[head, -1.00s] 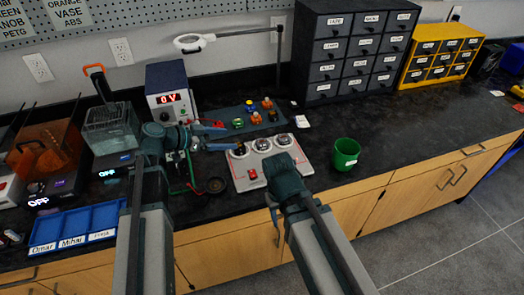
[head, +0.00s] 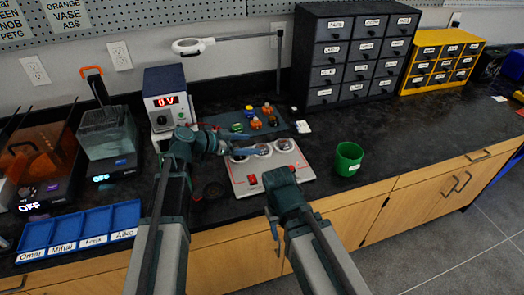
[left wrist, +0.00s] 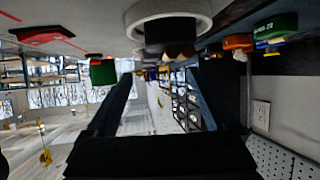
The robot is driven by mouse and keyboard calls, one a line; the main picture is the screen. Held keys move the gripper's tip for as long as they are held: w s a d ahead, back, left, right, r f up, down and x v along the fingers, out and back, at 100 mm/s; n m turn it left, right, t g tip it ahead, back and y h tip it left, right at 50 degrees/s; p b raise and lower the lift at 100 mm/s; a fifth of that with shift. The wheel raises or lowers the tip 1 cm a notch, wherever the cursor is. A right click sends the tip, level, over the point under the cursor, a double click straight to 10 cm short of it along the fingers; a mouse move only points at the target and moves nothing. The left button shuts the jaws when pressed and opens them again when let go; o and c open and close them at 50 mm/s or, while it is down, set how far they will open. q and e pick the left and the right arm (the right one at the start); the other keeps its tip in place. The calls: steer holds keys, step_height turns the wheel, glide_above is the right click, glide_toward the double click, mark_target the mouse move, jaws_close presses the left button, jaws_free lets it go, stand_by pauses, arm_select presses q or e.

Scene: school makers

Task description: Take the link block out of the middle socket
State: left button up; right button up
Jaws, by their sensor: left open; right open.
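A white board (head: 240,187) with three round sockets in a row and a red switch (head: 252,179) lies on the bench. The middle socket (head: 262,149) is partly behind my left gripper (head: 262,154). I cannot make out the link block in it. My left gripper is open and reaches over the board from the left, low at the left and middle sockets. In the left wrist view a white socket ring (left wrist: 168,15) is close above the open fingers, with nothing visibly held. My right gripper (head: 273,225) hangs at the bench's front edge; its fingers are barely visible.
A green cup (head: 348,158) stands right of the board. A blue-grey panel (head: 285,125) with coloured parts lies behind it. A power supply (head: 168,95) and a blue tray (head: 75,232) are to the left. Dark drawers (head: 350,55) stand behind. Bench right of the cup is clear.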

mark_target(263, 146)
arm_select(q)
steer(key=b+x, duration=0.1)
steer(key=x, duration=0.1)
steer(key=b+x, duration=0.1)
steer(key=x, duration=0.1)
steer(key=shift+s+f, duration=0.2)
steer(key=shift+f, duration=0.15)
steer(key=shift+w+d+f, duration=0.1)
steer(key=shift+w+d, duration=0.1)
steer(key=shift+d, duration=0.1)
steer(key=shift+c, duration=0.2)
jaws_close()
